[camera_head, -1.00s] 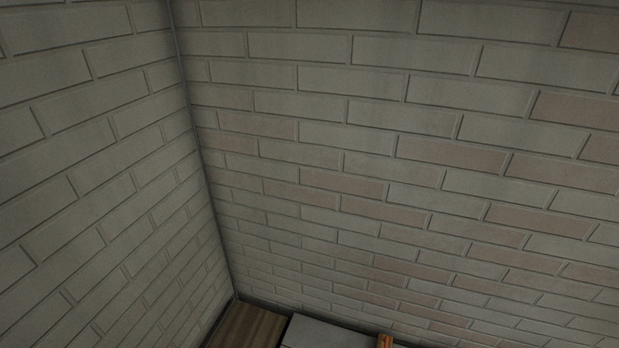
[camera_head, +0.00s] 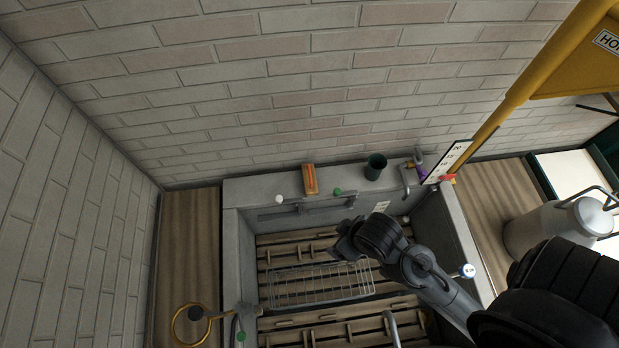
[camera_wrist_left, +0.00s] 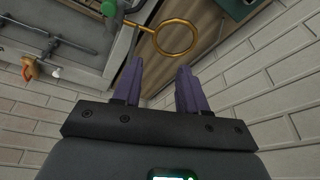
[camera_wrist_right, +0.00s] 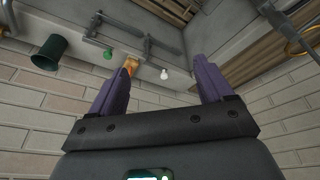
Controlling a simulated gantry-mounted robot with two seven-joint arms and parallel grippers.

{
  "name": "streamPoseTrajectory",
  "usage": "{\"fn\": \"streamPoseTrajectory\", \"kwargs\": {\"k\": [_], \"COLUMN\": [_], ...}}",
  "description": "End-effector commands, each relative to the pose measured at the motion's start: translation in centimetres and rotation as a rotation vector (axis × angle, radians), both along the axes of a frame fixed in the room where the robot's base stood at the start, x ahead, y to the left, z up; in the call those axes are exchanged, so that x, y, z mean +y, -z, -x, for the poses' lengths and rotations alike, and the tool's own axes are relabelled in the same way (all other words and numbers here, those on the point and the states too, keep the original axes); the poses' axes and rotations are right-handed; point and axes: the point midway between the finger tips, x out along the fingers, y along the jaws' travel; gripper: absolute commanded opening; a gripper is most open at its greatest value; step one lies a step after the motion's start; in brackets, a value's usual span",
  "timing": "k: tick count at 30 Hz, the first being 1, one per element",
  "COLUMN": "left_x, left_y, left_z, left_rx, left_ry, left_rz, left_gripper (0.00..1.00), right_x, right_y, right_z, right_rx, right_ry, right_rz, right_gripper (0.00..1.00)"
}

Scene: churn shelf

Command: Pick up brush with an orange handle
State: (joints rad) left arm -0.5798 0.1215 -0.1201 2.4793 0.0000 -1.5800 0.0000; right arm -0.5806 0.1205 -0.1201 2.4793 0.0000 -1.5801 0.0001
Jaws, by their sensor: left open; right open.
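The brush with the orange handle (camera_head: 310,180) rests on the grey ledge at the back of the sink, against the brick wall. In the right wrist view the brush (camera_wrist_right: 131,64) shows ahead, beside the left finger and apart from it, partly hidden. In the left wrist view it is small, near the left edge (camera_wrist_left: 28,70). My right gripper (camera_head: 346,240) is over the sink, in front of and to the right of the brush. Its fingers (camera_wrist_right: 152,68) are open and empty. My left gripper (camera_wrist_left: 158,75) is open and empty, and out of the head view.
A dark green cup (camera_head: 376,168) stands right of the brush. White (camera_head: 279,198) and green (camera_head: 338,191) knobs are close to it. A wire basket (camera_head: 322,300) sits on wooden slats in the sink. A brass ring (camera_head: 176,326), milk can (camera_head: 545,230) and yellow frame (camera_head: 500,120) flank it.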

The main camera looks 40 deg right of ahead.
Motion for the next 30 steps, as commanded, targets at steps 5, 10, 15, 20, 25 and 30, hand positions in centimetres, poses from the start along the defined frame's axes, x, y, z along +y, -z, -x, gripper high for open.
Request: {"fn": "streamPoseTrajectory", "kwargs": {"k": [5, 10, 15, 20, 25, 30], "left_x": [0.1, 0.1, 0.1, 0.2, 2.6, 5.9], "left_y": [0.0, 0.0, 0.0, -0.1, 0.5, 2.7], "left_z": [0.0, 0.0, 0.0, 0.2, 2.8, 6.8], "left_rx": [-0.001, -0.001, -0.002, -0.004, -0.006, 0.001], "left_ry": [0.004, 0.004, 0.002, -0.012, -0.08, -0.17], "left_rz": [-0.005, -0.005, -0.004, 0.003, 0.01, 0.008], "left_gripper": [0.42, 0.42, 0.42, 0.42, 0.42, 0.42], "right_x": [0.0, 0.0, 0.0, 1.3, 2.9, 0.4], "right_y": [0.0, -0.2, -0.2, 2.3, 11.8, 20.5], "right_z": [0.0, -0.1, -0.2, 0.1, 1.9, -1.3], "right_rx": [-0.001, -0.005, -0.01, 0.019, 0.171, 0.312], "right_ry": [0.0, 0.001, -0.074, -0.43, -1.153, -1.898], "right_rz": [0.0, -0.001, 0.022, 0.132, 0.312, 0.468], "right_gripper": [0.86, 0.86, 0.86, 0.86, 0.86, 0.86]}}
